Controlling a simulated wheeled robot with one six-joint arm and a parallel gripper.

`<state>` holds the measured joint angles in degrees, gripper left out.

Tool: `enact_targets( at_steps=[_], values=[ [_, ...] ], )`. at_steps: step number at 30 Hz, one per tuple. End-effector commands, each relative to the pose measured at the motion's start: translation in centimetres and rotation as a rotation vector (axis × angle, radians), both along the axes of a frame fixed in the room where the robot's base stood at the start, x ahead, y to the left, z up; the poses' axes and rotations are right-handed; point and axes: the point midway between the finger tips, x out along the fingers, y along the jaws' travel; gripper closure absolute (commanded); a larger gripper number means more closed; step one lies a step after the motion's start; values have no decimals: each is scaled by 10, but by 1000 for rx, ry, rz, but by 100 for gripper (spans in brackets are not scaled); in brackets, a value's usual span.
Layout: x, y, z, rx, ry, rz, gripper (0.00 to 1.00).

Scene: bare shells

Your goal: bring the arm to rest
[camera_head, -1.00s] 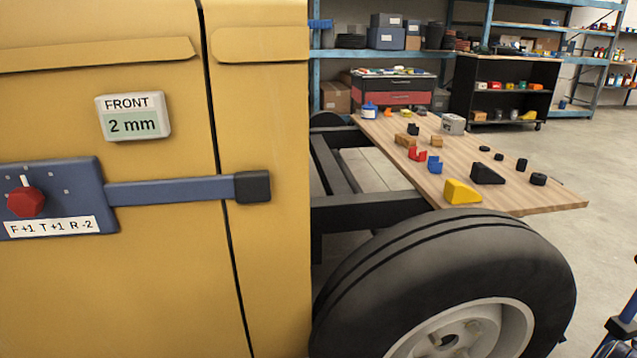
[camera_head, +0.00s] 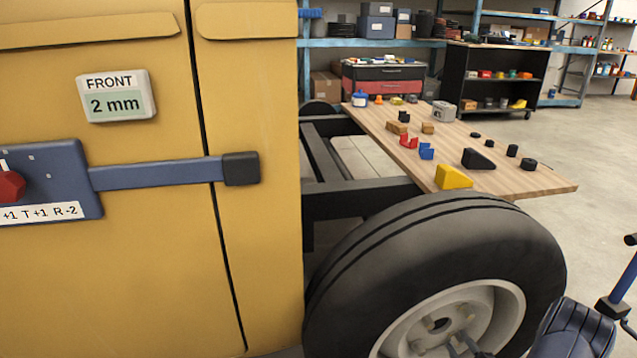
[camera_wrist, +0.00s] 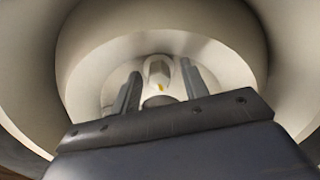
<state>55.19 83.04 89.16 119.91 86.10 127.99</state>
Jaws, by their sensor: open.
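My gripper (camera_wrist: 160,85) shows in the wrist view with its two grey fingers apart and nothing held between them. It faces the pale hollow of a round rim, with a light stud-like piece (camera_wrist: 157,70) seen between the fingers. I cannot tell whether the fingers touch anything. In the head view, a dark part of my arm (camera_head: 575,330) is at the lower right, beside the black-tyred wheel (camera_head: 345,265). Small dark parts show in front of its pale hub (camera_head: 495,300); I cannot tell clearly whether they are my fingers.
A yellow panel (camera_head: 150,270) with a "FRONT 2 mm" display (camera_head: 117,96) and a blue latch bar (camera_head: 155,173) fills the left. Behind the wheel, a wooden board (camera_head: 510,183) carries several small blocks. Shelves (camera_head: 545,60) stand behind. Open floor (camera_head: 590,145) lies at right.

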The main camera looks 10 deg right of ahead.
Motion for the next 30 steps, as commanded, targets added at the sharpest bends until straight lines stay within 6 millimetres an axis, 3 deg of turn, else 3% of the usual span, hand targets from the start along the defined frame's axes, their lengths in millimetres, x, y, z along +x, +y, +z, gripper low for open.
enact_targets(
  at_steps=[30],
  values=[
    [-2,-1,0,-839,-67,-2,57]
  ],
)
